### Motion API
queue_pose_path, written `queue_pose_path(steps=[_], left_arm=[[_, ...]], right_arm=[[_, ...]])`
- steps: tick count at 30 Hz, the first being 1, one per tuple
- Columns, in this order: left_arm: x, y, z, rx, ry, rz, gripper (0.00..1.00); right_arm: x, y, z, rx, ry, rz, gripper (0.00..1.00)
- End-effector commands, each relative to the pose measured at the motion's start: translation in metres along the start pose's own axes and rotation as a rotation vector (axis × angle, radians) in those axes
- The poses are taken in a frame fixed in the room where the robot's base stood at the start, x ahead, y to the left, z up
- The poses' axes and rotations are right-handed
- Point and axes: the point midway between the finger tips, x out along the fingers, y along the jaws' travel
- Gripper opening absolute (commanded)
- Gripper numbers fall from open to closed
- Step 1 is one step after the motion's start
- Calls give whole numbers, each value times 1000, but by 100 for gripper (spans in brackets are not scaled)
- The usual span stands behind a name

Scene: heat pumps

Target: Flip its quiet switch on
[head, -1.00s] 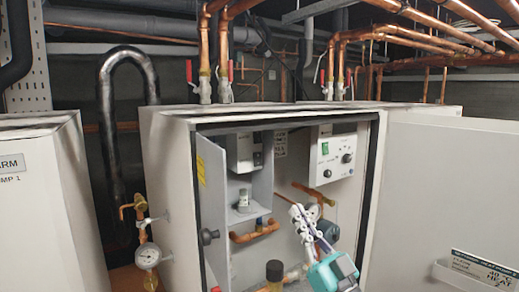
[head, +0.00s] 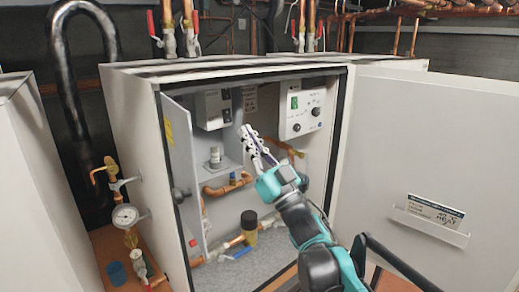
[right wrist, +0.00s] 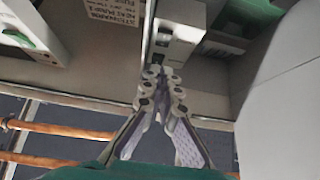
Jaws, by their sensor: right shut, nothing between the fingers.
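My right gripper (head: 246,132) is shut and empty inside the open heat pump cabinet (head: 250,66), between a small grey box (head: 212,108) and the white control panel (head: 308,105). The panel carries a green rocker (head: 294,102) and dark knobs. In the right wrist view the shut fingertips (right wrist: 161,78) appear at the lower end of the grey box (right wrist: 178,38), which has small dark parts on its face; contact cannot be told. No quiet switch label is readable. My left gripper is not in view.
The cabinet door (head: 425,150) stands wide open at the right. An inner grey panel (head: 185,175) swings out at the left. Copper pipes and a black-capped valve (head: 249,222) lie below the gripper. A pressure gauge (head: 125,216) is outside left.

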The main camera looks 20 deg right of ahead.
Motion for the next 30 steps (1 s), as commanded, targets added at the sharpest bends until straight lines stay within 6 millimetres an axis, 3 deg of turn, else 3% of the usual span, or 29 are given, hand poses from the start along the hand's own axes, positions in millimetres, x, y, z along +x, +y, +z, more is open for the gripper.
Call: queue_pose_path(steps=[3,9,23,28,30], left_arm=[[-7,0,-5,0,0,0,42],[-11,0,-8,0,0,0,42],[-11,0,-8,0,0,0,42],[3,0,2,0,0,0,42],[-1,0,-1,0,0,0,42]], right_arm=[[23,0,4,1,-2,-1,0],[38,0,23,-1,-1,-1,0],[42,0,29,-1,-1,1,0],[46,-1,44,0,21,-2,0],[48,0,39,-1,18,-1,0]])
